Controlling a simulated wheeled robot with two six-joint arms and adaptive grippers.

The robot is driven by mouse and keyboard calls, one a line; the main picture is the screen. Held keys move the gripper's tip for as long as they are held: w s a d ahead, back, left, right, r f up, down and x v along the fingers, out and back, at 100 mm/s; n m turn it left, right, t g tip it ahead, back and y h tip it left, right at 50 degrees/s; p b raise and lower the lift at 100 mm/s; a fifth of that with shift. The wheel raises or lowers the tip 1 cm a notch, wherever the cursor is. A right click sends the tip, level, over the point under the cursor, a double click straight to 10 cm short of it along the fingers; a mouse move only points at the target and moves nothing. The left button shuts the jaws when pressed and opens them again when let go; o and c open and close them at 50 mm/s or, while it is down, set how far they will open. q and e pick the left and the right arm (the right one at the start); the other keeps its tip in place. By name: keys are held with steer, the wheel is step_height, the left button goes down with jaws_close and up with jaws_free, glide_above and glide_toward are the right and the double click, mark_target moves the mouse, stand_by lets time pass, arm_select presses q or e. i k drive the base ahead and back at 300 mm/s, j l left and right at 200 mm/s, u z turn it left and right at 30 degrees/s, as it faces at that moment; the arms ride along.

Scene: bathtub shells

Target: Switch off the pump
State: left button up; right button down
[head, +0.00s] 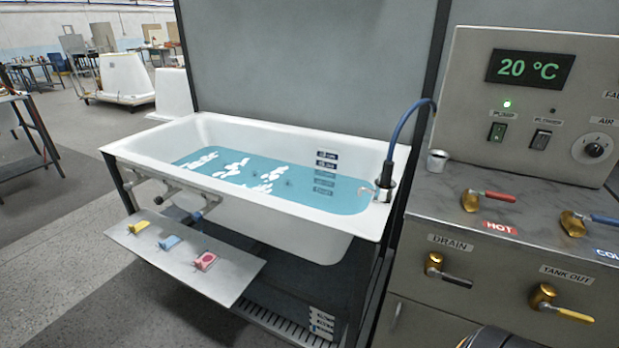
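The control panel (455,105) stands at the right, above the metal counter. A green rocker switch (497,132) sits on its left part, under a small label that seems to read pump. A green lamp (507,104) above that switch is lit. A dark rocker switch (541,139) is to its right, and the small lamp (552,111) above it is dark. The display (529,68) reads 20 °C. Neither gripper is in view. A dark rounded part at the bottom right edge may be my arm.
A white bathtub (365,238) holds blue water. A blue hose (402,125) rises from its right corner. The counter (440,203) bears a small metal cup (437,161), a red-handled valve (472,200) and a blue-handled valve (573,222).

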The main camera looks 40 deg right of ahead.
mark_target(498, 133)
steer(key=z, duration=2.3)
